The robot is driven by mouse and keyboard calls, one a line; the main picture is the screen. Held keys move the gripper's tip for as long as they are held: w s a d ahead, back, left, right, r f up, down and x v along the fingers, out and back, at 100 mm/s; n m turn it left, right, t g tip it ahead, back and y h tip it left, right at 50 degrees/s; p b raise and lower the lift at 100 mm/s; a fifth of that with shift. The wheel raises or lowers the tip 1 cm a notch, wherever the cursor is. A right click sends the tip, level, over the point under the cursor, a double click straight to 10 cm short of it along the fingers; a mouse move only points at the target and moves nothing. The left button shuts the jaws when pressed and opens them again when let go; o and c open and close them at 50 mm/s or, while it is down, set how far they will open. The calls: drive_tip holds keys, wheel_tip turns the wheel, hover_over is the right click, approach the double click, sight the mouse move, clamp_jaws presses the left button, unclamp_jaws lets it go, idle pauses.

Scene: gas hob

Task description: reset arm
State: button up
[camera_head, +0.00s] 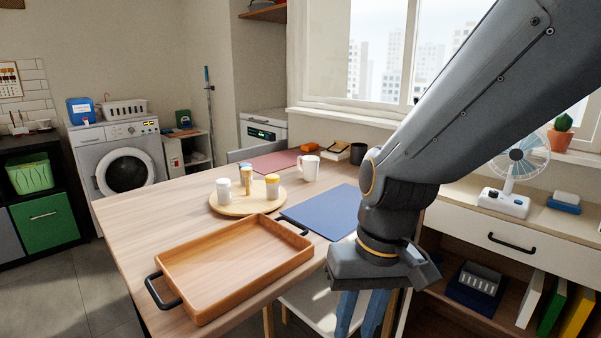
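My gripper (361,314) hangs fingers down at the lower middle, in front of the table's right edge and over a white chair seat. Its two blue fingers stand apart with a gap between them, and I see nothing held in it. The fingertips run close to the bottom edge of the picture. My grey arm comes down from the upper right and bends at the wrist above the gripper.
The wooden table (130,233) bears a wooden tray (232,268) with black handles, a round board (226,211) with several shakers, a white mug (309,168) and a blue mat (325,212). A fan (519,165) stands on the right counter. The table's left part is clear.

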drive_tip(key=s+d+r+m+h+p, duration=0.1)
drive_tip(key=s+d+r+p, duration=0.1)
drive_tip(key=d+r+p, duration=0.6)
drive_tip(key=d+p, duration=0.2)
drive_tip(key=p, duration=0.4)
drive_tip(key=shift+s+d+r+m+p, duration=0.15)
drive_tip(key=shift+r+m+p, duration=0.15)
drive_tip(key=shift+r+m, duration=0.1)
drive_tip(key=shift+d, duration=0.1)
